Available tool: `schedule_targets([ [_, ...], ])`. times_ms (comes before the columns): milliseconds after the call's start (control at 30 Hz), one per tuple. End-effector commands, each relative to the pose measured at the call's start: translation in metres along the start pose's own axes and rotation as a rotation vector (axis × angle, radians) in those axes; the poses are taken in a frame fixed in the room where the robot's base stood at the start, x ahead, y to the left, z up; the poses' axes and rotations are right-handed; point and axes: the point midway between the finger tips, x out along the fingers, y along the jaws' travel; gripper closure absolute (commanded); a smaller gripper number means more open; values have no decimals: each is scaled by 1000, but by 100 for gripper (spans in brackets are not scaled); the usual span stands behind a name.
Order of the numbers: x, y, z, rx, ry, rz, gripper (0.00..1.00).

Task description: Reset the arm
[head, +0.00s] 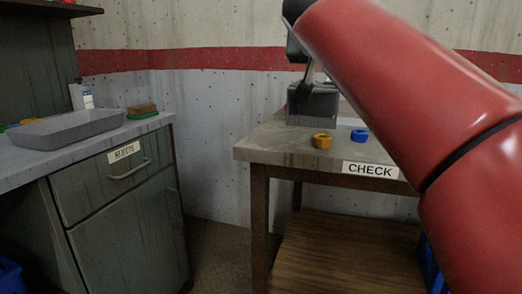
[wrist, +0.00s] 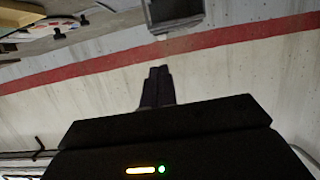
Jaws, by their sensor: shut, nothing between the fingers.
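My arm is red and crosses the right side of the head view, reaching up over the check table (head: 275,147). My gripper (wrist: 157,72) shows in the wrist view with its two dark fingers together and nothing between them. The fingers point at the pale wall with the red stripe and touch nothing that I can see.
On the check table are a grey box (head: 313,104), an orange ring-like part (head: 322,141) and a blue one (head: 360,135). At left, a grey tray (head: 70,128) sits on a green cabinet's counter (head: 150,124), near a white bottle (head: 81,97). Floor lies between the cabinet and table.

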Motion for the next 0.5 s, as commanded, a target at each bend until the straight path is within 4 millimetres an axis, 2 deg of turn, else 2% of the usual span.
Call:
schedule_targets([
  [267, -2, 15, 32, -44, -82, -12, 100],
  [367, -5, 22, 50, -66, -125, -20, 100],
  [500, -10, 35, 84, -100, -200, -36, 100],
])
